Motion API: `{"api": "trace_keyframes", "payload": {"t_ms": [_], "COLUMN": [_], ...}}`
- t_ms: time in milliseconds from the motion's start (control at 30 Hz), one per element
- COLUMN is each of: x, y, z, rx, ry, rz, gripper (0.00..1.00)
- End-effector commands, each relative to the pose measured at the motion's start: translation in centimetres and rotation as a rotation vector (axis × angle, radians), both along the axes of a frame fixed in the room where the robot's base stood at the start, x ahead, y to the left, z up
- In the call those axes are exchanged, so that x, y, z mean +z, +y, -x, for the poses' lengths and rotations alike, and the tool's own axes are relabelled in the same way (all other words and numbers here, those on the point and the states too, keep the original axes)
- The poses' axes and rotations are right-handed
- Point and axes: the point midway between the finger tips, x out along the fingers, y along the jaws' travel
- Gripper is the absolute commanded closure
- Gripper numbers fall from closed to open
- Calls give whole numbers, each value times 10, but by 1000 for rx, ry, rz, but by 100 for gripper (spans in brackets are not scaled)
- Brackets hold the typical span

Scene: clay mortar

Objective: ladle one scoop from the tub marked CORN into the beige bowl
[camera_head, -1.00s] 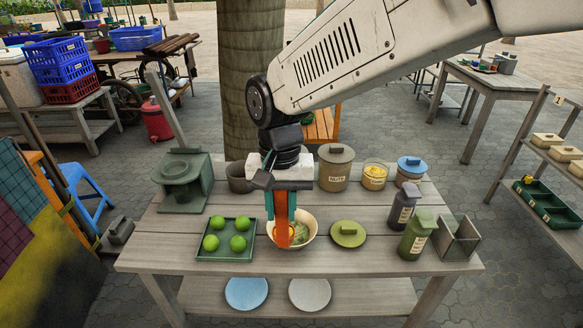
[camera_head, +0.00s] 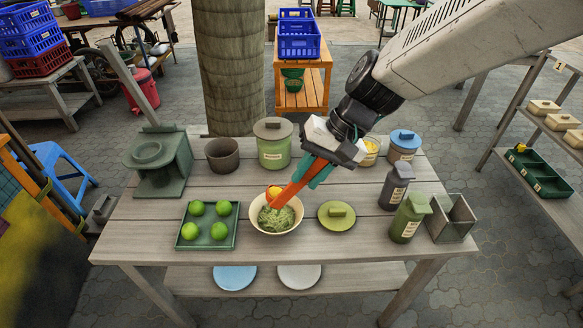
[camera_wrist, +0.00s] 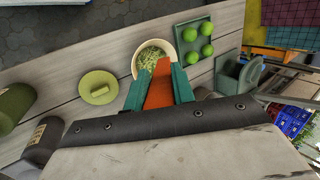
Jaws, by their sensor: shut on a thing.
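My gripper (camera_head: 320,172) is shut on the handle of an orange ladle (camera_head: 303,184). The ladle leans down and left, its lower end over the beige bowl (camera_head: 264,230). A yellow patch, likely corn (camera_head: 274,191), shows by that end near the bowl's back rim; I cannot tell whether it is in the ladle or the bowl. The bowl holds green shreds. In the wrist view the ladle (camera_wrist: 159,88) lies between my teal fingers, and the bowl (camera_wrist: 137,67) is beyond it. An open tub of yellow contents (camera_head: 370,158) stands behind my gripper, partly hidden, its label unreadable.
A green tray (camera_head: 207,243) of limes is left of the bowl, a green lid (camera_head: 337,214) right. A lidded green tub (camera_head: 272,143), a dark pot (camera_head: 222,155) and a blue-lidded tub (camera_head: 404,145) stand behind. Bottles (camera_head: 409,217) and an open box (camera_head: 452,218) are at right.

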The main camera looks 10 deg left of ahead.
Motion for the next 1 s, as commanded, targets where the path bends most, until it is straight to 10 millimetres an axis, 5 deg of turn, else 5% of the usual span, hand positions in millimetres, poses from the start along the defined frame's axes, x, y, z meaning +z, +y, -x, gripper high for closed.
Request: {"api": "trace_keyframes", "payload": {"t_ms": [400,700,1000], "x": [-39,-67,-74], "y": [-46,-60,-64], "z": [-12,-15,-16], "rx": [-12,-4,0], "ry": [96,147,158], "rz": [-379,-605,-671], "gripper": [100,100,100]}}
